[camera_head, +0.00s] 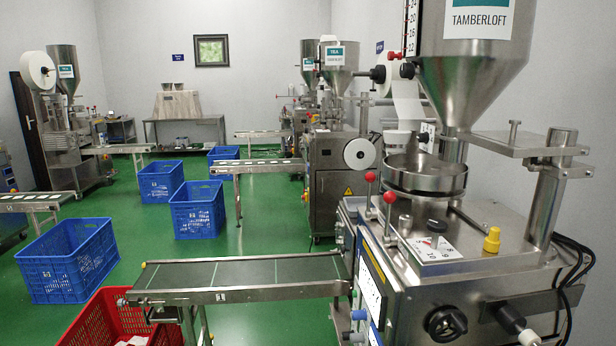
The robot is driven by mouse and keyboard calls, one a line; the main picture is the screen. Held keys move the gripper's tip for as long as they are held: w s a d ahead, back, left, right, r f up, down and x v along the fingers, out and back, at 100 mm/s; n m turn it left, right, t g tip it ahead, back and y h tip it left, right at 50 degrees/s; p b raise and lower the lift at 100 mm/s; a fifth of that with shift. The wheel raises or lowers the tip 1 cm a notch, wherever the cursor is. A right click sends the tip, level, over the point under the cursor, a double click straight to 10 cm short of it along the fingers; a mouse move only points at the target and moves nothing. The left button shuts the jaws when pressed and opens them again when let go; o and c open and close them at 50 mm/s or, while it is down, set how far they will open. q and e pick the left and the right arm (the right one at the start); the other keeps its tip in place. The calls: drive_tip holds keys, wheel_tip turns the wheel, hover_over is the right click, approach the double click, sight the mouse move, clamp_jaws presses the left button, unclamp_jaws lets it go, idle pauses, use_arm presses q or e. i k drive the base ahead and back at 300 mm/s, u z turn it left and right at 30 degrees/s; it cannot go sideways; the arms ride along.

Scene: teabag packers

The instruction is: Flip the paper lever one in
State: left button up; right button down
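A tea packing machine (470,285) fills the right side of the head view. Two upright levers stand at its left front edge, a red-knobbed lever (370,177) and a second red-knobbed lever (390,198) just right of it. No label shows which of these is the paper lever. Neither of my grippers is in view.
A conveyor (245,275) runs left from the machine, with a red crate (85,325) at its end. Several blue crates, including one at left (68,260), stand on the green floor (265,240). The hopper (470,75) overhangs a round metal pan (425,172).

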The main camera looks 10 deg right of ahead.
sight(371, 177)
drive_tip(key=u, duration=0.2)
drive_tip(key=i, duration=1.65)
drive_tip(key=z, duration=0.5)
